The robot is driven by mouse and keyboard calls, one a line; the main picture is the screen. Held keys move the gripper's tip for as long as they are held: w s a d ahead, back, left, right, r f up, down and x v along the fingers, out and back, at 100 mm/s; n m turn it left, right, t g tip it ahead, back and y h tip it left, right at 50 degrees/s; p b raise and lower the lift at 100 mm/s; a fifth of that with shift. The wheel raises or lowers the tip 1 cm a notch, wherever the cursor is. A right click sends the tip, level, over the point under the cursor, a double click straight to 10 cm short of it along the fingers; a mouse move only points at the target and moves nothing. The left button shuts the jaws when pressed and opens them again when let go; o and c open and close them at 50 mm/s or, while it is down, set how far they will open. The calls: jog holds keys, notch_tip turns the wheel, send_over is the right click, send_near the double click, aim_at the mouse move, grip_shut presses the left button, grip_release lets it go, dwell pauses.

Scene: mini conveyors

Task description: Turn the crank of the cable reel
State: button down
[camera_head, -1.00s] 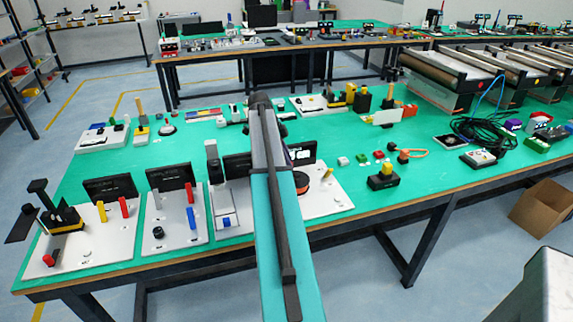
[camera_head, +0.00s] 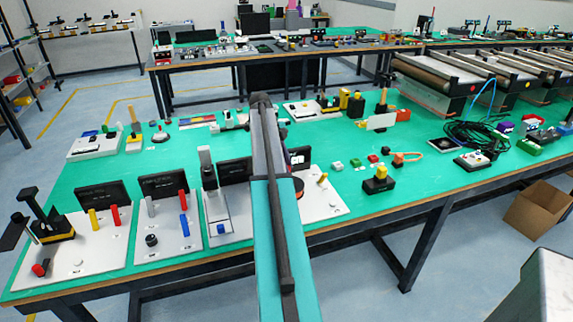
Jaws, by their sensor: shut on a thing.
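The cable reel (camera_head: 298,186) appears to be the dark disc with an orange edge on a white board (camera_head: 328,207). My arm hides its left part. A small yellow knob (camera_head: 322,178) stands on the same board, to the right of the disc; I cannot tell whether it is the crank's handle. My arm reaches from the bottom centre over this board, and its dark far joint shows above it. My gripper is hidden behind the arm, so its fingers and their contact with the crank cannot be seen.
Boards with coloured levers and dark screens (camera_head: 164,186) line the table's front to the left. A black and yellow block (camera_head: 380,181) stands to the right. Black cable coils (camera_head: 475,137) and conveyors (camera_head: 440,80) lie further right. A cardboard box (camera_head: 538,212) is on the floor.

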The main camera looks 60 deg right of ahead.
jog(key=c, duration=1.6)
grip_release()
jog(key=shift+s+a, duration=0.15)
jog(key=shift+s, duration=0.05)
jog(key=shift+w, duration=0.1)
jog(key=shift+w+r, duration=0.1)
jog(key=shift+r, duration=0.05)
jog(key=shift+p+v, duration=1.35)
jog(key=shift+v, duration=5.35)
